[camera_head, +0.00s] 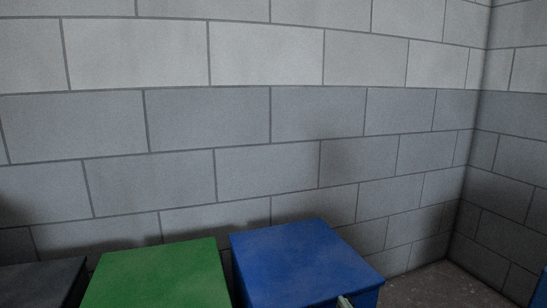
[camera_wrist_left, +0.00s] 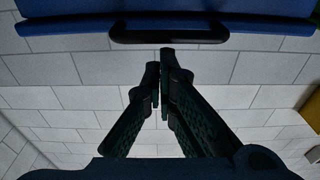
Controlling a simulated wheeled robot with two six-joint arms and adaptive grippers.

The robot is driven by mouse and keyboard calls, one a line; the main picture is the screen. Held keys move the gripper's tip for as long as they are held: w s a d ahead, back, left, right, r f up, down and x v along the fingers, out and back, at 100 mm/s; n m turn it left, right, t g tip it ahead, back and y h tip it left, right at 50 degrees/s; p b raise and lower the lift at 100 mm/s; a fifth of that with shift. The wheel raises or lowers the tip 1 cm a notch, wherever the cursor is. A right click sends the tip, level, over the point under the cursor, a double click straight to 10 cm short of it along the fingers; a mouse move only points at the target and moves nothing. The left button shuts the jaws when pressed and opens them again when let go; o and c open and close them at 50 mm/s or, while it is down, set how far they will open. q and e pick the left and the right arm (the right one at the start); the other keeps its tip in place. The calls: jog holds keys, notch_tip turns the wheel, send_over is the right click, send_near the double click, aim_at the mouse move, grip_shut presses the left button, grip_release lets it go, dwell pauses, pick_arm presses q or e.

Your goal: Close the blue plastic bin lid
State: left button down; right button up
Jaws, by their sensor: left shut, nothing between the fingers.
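The blue bin lid (camera_head: 303,258) shows in the head view at the bottom, right of centre. It looks flat and level on the blue bin, whose lower part is cut off by the frame. In the left wrist view a blue panel (camera_wrist_left: 70,43) with a black handle (camera_wrist_left: 168,33) crosses the top; I cannot tell whether it is the lid or the bin front. My left gripper (camera_wrist_left: 160,62) is shut and empty, its fingertips pointing at the handle and just below it in the picture. Contact cannot be told. My right gripper is not in view.
A green bin (camera_head: 160,272) stands left of the blue one, and a dark bin (camera_head: 40,282) farther left. A grey block wall (camera_head: 265,120) is behind them. Bare floor (camera_head: 440,283) shows at right. A small pale part (camera_head: 345,301) at the blue bin's front edge is unclear.

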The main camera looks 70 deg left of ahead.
pick_arm(q)
jog(key=shift+s+d+f, duration=0.2)
jog(key=shift+d+f, duration=0.05)
jog(key=shift+f, duration=0.6)
jog(key=shift+s+d+f, duration=0.15)
jog(key=shift+d+f, duration=0.05)
jog(key=shift+f, duration=0.6)
notch_tip(320, 180, up, 12)
jog(key=shift+w, duration=0.2)
jog(key=shift+a, duration=0.1)
